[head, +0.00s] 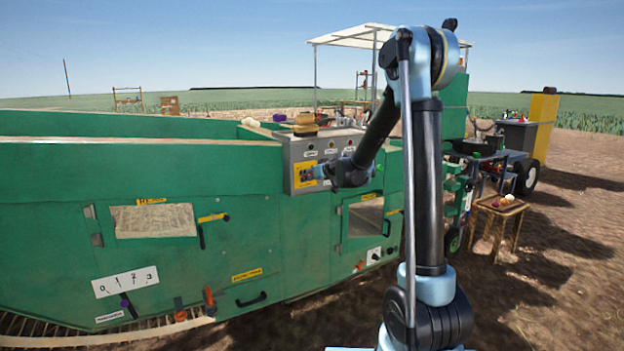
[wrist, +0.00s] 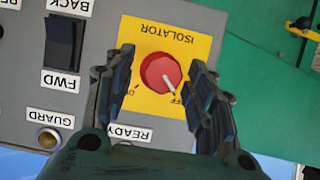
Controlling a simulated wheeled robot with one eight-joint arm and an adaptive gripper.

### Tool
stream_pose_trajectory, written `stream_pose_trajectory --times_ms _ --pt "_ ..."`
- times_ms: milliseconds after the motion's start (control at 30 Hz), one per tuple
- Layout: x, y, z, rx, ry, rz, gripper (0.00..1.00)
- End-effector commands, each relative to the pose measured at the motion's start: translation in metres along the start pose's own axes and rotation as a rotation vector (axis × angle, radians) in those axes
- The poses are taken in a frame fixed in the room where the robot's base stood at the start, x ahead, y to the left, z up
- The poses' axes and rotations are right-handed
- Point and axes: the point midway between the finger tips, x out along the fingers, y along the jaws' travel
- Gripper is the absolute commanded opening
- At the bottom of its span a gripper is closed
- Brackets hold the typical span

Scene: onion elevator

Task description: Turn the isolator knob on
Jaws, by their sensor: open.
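The isolator knob (wrist: 158,74) is a round red knob with a white pointer mark, on a yellow plate (wrist: 143,35) lettered ISOLATOR. The wrist view shows the lettering upside down. The pointer slants to the lower right, toward the OFF label (wrist: 175,99); the ON label (wrist: 132,91) is at the lower left. My gripper (wrist: 163,65) is open, with one dark finger on each side of the knob and visible gaps between. In the head view my gripper (head: 318,172) is at the yellow plate on the grey control box, and hides the knob there.
The grey control box (head: 300,150) is mounted on the green machine (head: 250,220). Beside the knob are a black FWD/BACK rocker switch (wrist: 63,42) and a GUARD button (wrist: 48,138). A small wooden table (head: 500,208) stands at the right on open soil.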

Motion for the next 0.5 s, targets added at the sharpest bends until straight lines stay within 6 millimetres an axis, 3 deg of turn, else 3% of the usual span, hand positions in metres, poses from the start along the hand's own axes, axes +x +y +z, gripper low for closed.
stream_pose_trajectory --times_ms 367,500 --pt "0.0031 0.0 0.0001 0.0 0.0 0.0 0.48" --pt "0.0031 0.0001 0.0 0.0 0.0 0.0 0.17"
